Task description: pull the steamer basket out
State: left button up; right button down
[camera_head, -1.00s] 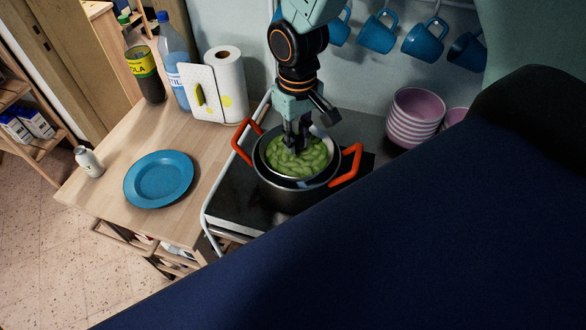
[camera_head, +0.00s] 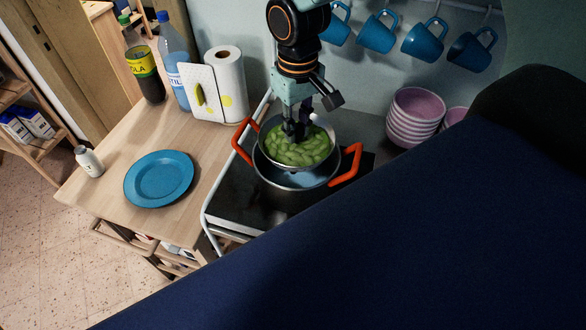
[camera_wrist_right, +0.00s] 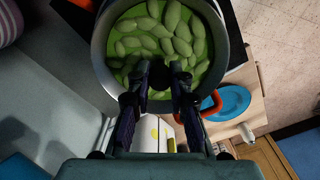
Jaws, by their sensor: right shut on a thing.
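The steamer basket (camera_head: 265,158) is a round metal basket full of green pods. It is raised above the dark pot (camera_head: 292,178) with orange handles, and the pot's inside shows below its front edge. My right gripper (camera_head: 295,132) comes down from above and is shut on the basket at its far side. In the right wrist view the basket (camera_wrist_right: 97,45) fills the top middle, with the fingers of my right gripper (camera_wrist_right: 160,82) at its near part. The exact grip point is hidden. My left gripper is not in view.
The pot stands on a black hob (camera_head: 238,200). A blue plate (camera_head: 160,178) lies on the wooden counter (camera_head: 120,150) to the left. Striped bowls (camera_head: 414,118) stand to the right, and blue mugs (camera_head: 376,32) hang above. A dark blue shape covers the lower right.

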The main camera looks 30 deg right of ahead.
jog(key=shift+r, duration=0.35)
jog(key=shift+r, duration=0.1)
jog(key=shift+r, duration=1.95)
